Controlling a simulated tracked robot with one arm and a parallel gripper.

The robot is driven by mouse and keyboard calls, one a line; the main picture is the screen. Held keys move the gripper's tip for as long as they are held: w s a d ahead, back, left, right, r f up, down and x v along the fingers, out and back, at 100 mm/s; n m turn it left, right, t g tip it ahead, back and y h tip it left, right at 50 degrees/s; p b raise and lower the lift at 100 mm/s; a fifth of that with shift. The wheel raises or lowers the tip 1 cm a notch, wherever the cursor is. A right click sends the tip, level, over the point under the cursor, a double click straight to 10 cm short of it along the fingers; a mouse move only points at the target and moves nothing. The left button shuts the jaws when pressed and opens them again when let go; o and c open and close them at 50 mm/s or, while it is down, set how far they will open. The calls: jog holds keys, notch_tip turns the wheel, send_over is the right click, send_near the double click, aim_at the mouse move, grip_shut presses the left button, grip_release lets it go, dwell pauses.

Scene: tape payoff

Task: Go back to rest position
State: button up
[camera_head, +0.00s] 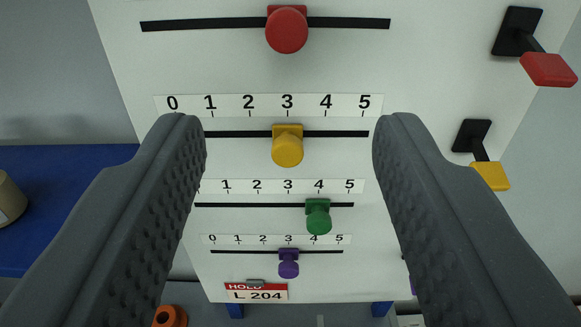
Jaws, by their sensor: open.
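My gripper (290,140) is open and empty, its two dark grey textured fingers spread wide in front of a white panel (230,62). Between and above the fingers the panel carries sliders on black slots. The red knob (287,30) is at the top, above the 3 of the scale below it. The yellow knob (287,148) is near 3. The green knob (318,217) is near 4. The purple knob (288,264) is near 3. No finger visibly touches a knob. The fingers hide parts of the lower scales and panel edges.
A red lever (548,69) and a yellow lever (490,175) stick out at the panel's right. A red and white label (257,292) reading "L 204" is at the panel's bottom. A blue surface (60,170) with a tan cylinder (10,198) lies left. An orange part (170,316) shows below.

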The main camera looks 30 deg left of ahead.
jog(key=s+a+r+m+h+b, duration=0.1)
jog(key=s+a+m+h, duration=0.4)
jog(key=s+a+h, duration=0.3)
jog(key=shift+s+a+r+g, duration=0.3)
jog(key=shift+s+a, duration=1.45)
jog(key=shift+s, duration=1.5)
dwell(1.3)
